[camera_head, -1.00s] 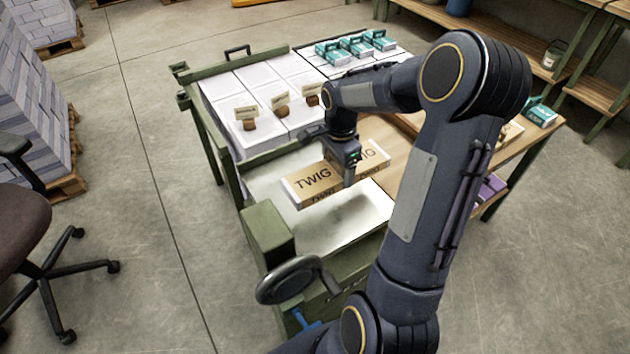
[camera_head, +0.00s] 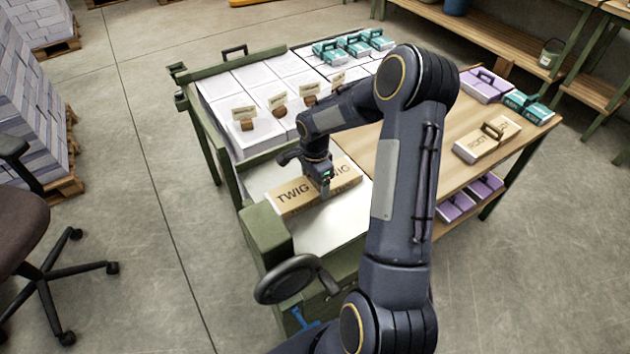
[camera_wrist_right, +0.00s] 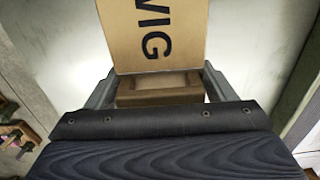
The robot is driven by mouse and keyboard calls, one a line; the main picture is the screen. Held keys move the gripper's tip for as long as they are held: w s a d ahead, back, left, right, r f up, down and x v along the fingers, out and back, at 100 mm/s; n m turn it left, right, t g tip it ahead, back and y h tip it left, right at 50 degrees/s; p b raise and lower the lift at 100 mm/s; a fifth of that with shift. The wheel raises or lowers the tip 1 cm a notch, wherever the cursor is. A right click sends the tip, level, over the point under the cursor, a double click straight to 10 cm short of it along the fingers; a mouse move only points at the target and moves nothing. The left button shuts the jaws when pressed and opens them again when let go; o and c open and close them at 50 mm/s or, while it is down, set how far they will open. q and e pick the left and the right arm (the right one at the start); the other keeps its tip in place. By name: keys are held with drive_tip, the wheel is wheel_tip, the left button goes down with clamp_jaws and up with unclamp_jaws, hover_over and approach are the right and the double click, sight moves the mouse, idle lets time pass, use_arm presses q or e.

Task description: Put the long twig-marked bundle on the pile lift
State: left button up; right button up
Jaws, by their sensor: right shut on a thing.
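The long tan bundle marked TWIG (camera_head: 292,196) is over the white plate of the pile lift (camera_head: 335,229), towards its back edge. I cannot tell whether it touches the plate or is just above it. My right gripper (camera_head: 323,190) is shut on the bundle from above, near its middle. In the right wrist view, the fingers (camera_wrist_right: 160,92) are at either side of the bundle's raised brown grip, and the TWIG-marked top (camera_wrist_right: 155,35) extends beyond. My left gripper is not in view.
Behind the plate, white paper stacks (camera_head: 257,75) carry small signs on brown blocks. A handwheel (camera_head: 289,279) is at the lift's front.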

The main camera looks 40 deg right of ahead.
drive_tip(key=o, duration=0.8)
drive_tip(key=shift+f, duration=0.2)
drive_tip(key=o, duration=0.5)
drive_tip(key=shift+r, duration=0.1)
drive_tip(key=shift+c, duration=0.2)
